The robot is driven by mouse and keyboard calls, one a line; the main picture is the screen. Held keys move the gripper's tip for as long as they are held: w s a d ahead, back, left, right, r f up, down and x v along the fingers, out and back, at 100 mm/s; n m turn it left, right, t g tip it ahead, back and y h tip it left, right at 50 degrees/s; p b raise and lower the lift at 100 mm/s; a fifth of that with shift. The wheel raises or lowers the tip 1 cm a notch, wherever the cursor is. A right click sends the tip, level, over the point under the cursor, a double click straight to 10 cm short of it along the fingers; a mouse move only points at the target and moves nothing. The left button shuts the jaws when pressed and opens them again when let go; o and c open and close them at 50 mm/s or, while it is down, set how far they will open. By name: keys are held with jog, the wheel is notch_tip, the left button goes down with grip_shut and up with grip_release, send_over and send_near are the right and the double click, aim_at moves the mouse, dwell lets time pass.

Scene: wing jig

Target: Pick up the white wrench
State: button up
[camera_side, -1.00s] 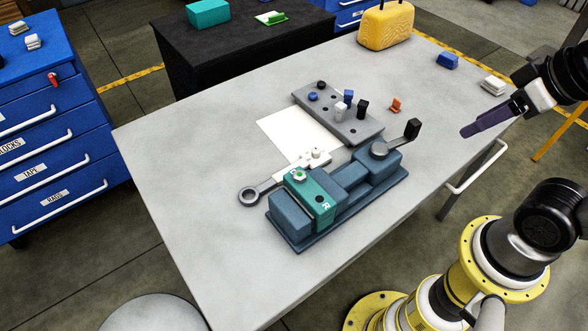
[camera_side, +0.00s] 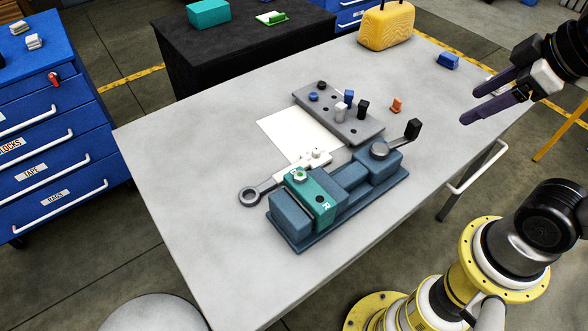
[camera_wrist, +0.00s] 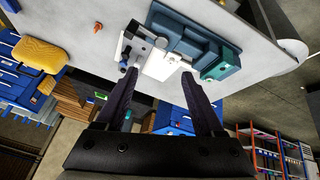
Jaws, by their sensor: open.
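A pale wrench-like piece (camera_side: 303,163) lies beside the vise's left end, against the white sheet. A grey ring-ended wrench (camera_side: 249,196) sticks out left of the vise; I cannot tell whether the two are joined. The blue vise (camera_side: 340,196) has a teal jaw block (camera_side: 311,197) and stands at the table's front. My gripper (camera_side: 469,106) is open and empty, high at the right, well away from the wrench. In the wrist view my gripper (camera_wrist: 160,73) shows two dark, spread fingers with nothing between them. The wrench is too small to make out there.
A grey peg plate (camera_side: 338,118) with several pegs stands behind the vise on the grey table (camera_side: 200,165). An orange piece (camera_side: 396,105), a blue block (camera_side: 447,60) and a yellow case (camera_side: 386,25) lie farther back. The table's left side is clear.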

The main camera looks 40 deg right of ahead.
jog(key=w+a+r+n+g, duration=0.1)
jog(key=w+r+n, duration=0.15)
jog(key=w, duration=0.25)
jog(key=w+a+r+n, duration=0.1)
jog(key=w+n, duration=0.3)
jog(key=w, duration=0.1)
jog(key=n+g, duration=0.5)
jog(key=n, duration=0.3)
send_over(294, 166)
jog(key=shift+m, duration=0.25)
jog(key=f, duration=2.6)
jog(key=shift+s+d+f, duration=0.15)
jog(key=shift+s, duration=0.25)
jog(key=shift+w+f, duration=0.15)
jog(key=shift+f, duration=1.4)
jog(key=shift+w+f, duration=0.1)
jog(key=shift+f, duration=1.45)
jog(key=c, duration=1.1)
grip_shut()
jog(key=shift+w+r, duration=0.1)
jog(key=shift+r, duration=0.05)
